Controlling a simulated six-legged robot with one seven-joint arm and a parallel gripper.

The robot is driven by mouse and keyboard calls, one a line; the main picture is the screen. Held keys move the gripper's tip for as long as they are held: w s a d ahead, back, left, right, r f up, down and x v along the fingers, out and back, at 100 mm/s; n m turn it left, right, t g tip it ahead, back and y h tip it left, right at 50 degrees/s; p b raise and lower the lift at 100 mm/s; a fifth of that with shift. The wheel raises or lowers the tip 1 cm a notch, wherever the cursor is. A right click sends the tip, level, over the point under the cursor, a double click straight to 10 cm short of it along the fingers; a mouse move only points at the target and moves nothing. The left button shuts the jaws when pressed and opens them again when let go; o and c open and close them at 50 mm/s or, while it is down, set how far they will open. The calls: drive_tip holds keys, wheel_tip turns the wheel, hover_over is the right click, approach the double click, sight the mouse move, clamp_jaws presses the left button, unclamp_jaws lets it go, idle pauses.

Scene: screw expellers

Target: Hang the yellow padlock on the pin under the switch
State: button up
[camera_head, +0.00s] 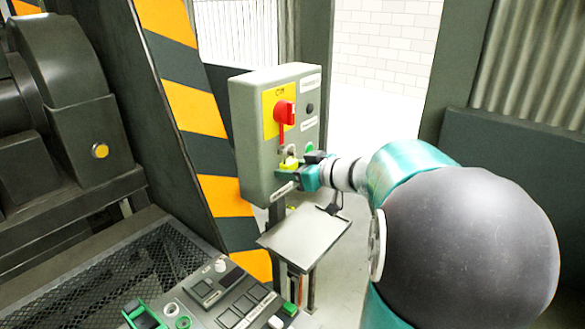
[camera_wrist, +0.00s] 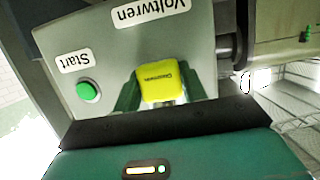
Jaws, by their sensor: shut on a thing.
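The yellow padlock (camera_head: 289,164) is at the front face of the grey control box, just below the red switch (camera_head: 285,113). Its grey shackle (camera_head: 287,150) shows above its body in the head view. My gripper (camera_head: 297,171) is shut on the padlock body. In the wrist view, the dark green fingers of my gripper (camera_wrist: 159,90) stand on both sides of the padlock (camera_wrist: 161,82). The shackle is hidden there. The pin cannot be made out, so I cannot tell whether the shackle is around it, touching it or apart.
The grey box (camera_head: 250,150) has a green start button (camera_wrist: 87,91) close beside my gripper. A small metal shelf (camera_head: 305,234) is below. A striped post (camera_head: 195,107) stands left of the box. A control desk (camera_head: 225,300) fills the lower left.

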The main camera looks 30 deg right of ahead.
drive_tip(key=shift+w+a+f, duration=0.2)
drive_tip(key=shift+a+f, duration=0.25)
drive_tip(key=o, duration=1)
drive_tip(key=shift+w+f, duration=0.15)
drive_tip(key=shift+a, duration=0.1)
drive_tip(key=shift+c, duration=0.8)
drive_tip(key=shift+s, duration=0.35)
drive_tip(key=shift+c, duration=0.2)
